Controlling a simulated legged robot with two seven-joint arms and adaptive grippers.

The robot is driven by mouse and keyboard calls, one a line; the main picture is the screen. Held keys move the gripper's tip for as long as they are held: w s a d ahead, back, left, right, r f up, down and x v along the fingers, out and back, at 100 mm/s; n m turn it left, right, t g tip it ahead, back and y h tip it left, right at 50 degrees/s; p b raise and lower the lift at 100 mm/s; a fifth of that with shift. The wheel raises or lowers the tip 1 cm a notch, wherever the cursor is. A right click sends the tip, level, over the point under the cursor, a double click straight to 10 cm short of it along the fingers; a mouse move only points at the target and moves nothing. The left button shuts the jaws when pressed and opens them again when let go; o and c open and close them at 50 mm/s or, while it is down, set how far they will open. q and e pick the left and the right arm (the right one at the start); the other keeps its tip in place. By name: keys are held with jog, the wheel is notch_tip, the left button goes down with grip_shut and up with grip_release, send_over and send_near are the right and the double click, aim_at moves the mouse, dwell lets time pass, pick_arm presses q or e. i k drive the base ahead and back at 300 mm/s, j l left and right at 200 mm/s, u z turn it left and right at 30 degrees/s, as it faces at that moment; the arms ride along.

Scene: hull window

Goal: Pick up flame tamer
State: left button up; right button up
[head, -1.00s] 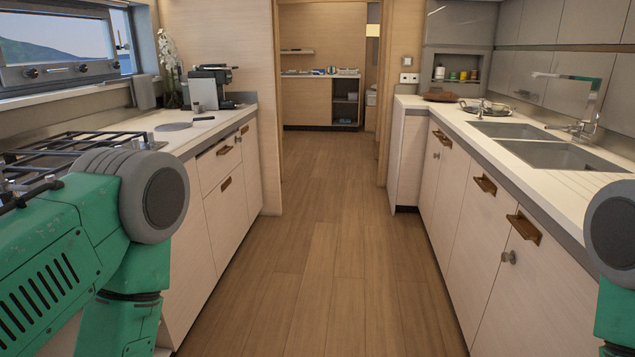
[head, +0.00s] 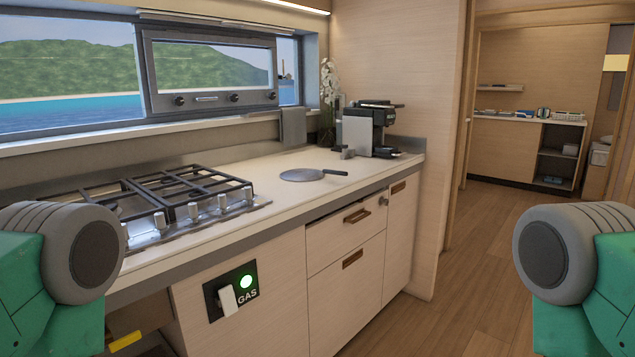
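A flat round grey disc with a dark handle, which looks like the flame tamer (head: 302,175), lies on the white counter between the gas stove and the coffee machine. Its handle points right. Nothing touches it. Parts of my green and grey arms show at the left and right edges of the head view. Neither of my grippers is in view.
The gas stove (head: 165,200) with black grates is on the counter at left. A coffee machine (head: 370,128), a white orchid and a hanging towel (head: 293,126) stand behind. A GAS panel (head: 231,290) is on the cabinet front. Open wooden floor (head: 480,235) lies at right.

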aim_at(298, 176)
jog(key=l+u, duration=0.1)
jog(key=u, duration=0.25)
jog(key=i+l+u, duration=0.1)
jog(key=u, duration=0.3)
jog(key=i+l+u, duration=0.1)
jog(key=l+u, duration=0.3)
jog(key=i+l+u, duration=0.1)
jog(key=l+u, duration=0.7)
jog(key=l, duration=0.15)
jog(key=k+l+u, duration=0.1)
jog(key=l+u, duration=0.35)
